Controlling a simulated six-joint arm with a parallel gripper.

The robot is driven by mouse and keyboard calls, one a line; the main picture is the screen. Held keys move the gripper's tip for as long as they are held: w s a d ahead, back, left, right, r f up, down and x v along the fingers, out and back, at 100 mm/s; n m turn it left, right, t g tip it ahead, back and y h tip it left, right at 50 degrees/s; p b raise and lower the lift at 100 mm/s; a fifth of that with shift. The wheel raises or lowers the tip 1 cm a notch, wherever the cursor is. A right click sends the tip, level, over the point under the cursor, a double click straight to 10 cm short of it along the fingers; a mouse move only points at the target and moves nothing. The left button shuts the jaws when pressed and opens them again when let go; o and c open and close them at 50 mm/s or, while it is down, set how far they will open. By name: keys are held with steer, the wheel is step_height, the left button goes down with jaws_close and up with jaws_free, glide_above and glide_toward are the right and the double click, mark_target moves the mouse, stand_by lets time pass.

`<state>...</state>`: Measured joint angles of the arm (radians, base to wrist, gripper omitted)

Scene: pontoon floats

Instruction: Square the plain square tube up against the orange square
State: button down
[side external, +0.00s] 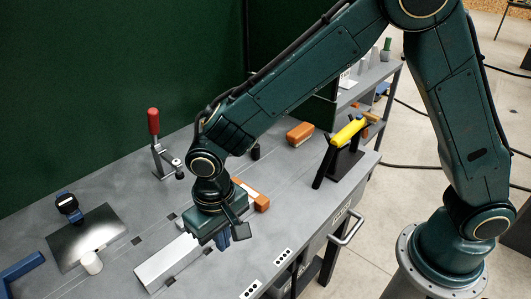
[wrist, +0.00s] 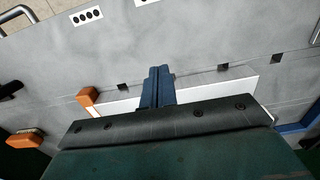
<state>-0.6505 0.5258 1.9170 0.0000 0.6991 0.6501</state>
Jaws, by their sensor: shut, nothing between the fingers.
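The plain square tube (side external: 168,264) is a pale, straight bar lying on the grey bench, left of and partly under my gripper (side external: 222,240) in the side view. It also shows in the wrist view, right of my fingers (wrist: 159,70), as a pale bar (wrist: 215,88). The orange square (side external: 257,198) lies just behind and right of my gripper; its orange part (wrist: 87,96) is left of my fingers in the wrist view. My blue fingers are together and empty, over the bar's line. My gripper hides the middle, so I cannot tell whether tube and square touch.
A red-handled toggle clamp (side external: 154,135) stands at the back. An orange-topped block (side external: 300,133) and a yellow-topped tool on a black stand (side external: 348,132) are at the right. A metal plate (side external: 88,238), a white cylinder (side external: 91,263) and a blue angle piece (side external: 22,267) are at the left.

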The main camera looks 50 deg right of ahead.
step_height(320, 180, down, 4)
steer(key=shift+f, duration=0.15)
steer(key=shift+w, duration=2.05)
steer(key=shift+w, duration=1.8)
steer(key=shift+s, duration=0.15)
